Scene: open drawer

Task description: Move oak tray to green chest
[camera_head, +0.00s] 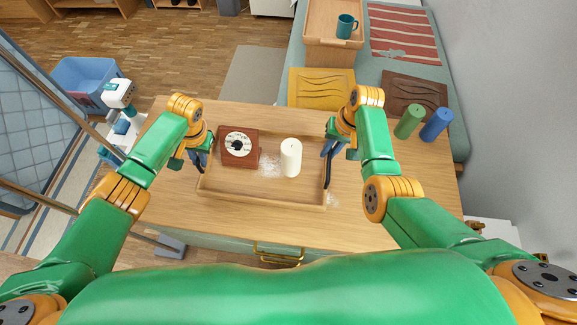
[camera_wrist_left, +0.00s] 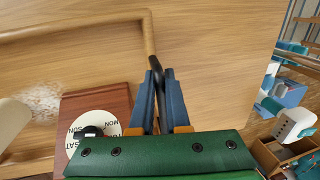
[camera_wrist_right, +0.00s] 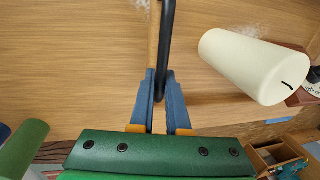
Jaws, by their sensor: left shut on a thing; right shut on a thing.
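The oak tray (camera_head: 262,197) has a low rim and black side handles. It is on or just above the wooden top (camera_head: 400,200) of a chest with a pale green front (camera_head: 215,243); I cannot tell if they touch. A brown day-dial box (camera_head: 239,160) and a white candle (camera_head: 291,158) stand in it. My left gripper (camera_head: 203,158) is shut on the tray's left handle, seen in the left wrist view (camera_wrist_left: 157,72). My right gripper (camera_head: 330,146) is shut on the right handle, seen in the right wrist view (camera_wrist_right: 166,40).
Green (camera_head: 408,122) and blue (camera_head: 437,125) candles stand at the right back. Yellow (camera_head: 321,88) and brown (camera_head: 408,92) panels lie behind the top. A wooden box (camera_head: 320,38) with a teal mug (camera_head: 346,26) is further back. A white-and-teal device (camera_head: 118,94) is at the left.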

